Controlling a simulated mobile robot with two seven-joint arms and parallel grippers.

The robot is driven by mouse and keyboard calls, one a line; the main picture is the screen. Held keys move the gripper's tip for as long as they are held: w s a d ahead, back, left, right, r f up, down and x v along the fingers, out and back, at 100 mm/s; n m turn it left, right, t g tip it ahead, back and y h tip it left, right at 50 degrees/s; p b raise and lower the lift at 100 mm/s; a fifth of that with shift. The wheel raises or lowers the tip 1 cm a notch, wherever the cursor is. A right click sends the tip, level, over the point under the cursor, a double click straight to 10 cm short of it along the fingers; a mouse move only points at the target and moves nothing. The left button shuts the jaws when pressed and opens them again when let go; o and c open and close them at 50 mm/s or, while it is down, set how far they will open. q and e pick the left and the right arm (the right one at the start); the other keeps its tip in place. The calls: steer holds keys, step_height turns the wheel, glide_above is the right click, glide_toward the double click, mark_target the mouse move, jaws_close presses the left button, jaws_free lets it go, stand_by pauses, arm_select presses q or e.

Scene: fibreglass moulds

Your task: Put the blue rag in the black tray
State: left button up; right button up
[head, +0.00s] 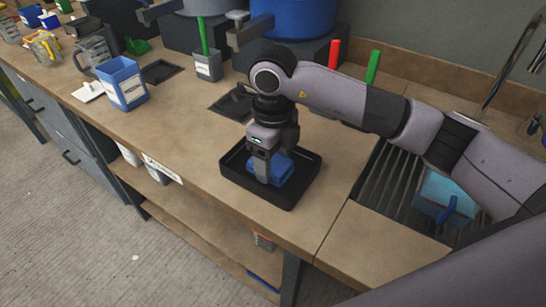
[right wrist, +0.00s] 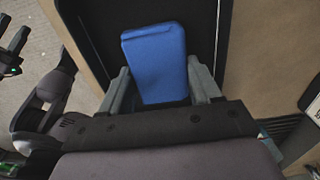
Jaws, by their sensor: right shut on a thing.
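The blue rag (head: 284,171) is a folded pad inside the black tray (head: 293,201) on the bench. My right gripper (head: 268,178) reaches down into the tray and is shut on the rag. In the right wrist view the rag (right wrist: 157,60) sits between the two fingers of my right gripper (right wrist: 160,88), with the dark tray floor (right wrist: 205,25) around it. I cannot tell whether the rag touches the tray floor. My left gripper is not clearly seen in the head view.
A blue container (head: 124,84) stands on the bench at the left. A grey cup with a green handle (head: 208,66) and a large blue bucket (head: 293,18) are behind. A sink with a ribbed drainer (head: 375,200) is at the right.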

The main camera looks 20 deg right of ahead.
mark_target(273, 162)
steer(key=o, duration=1)
steer(key=shift+f, duration=0.15)
step_height(273, 162, up, 12)
steer(key=shift+r+b, duration=0.2)
steer(key=shift+b, duration=0.2)
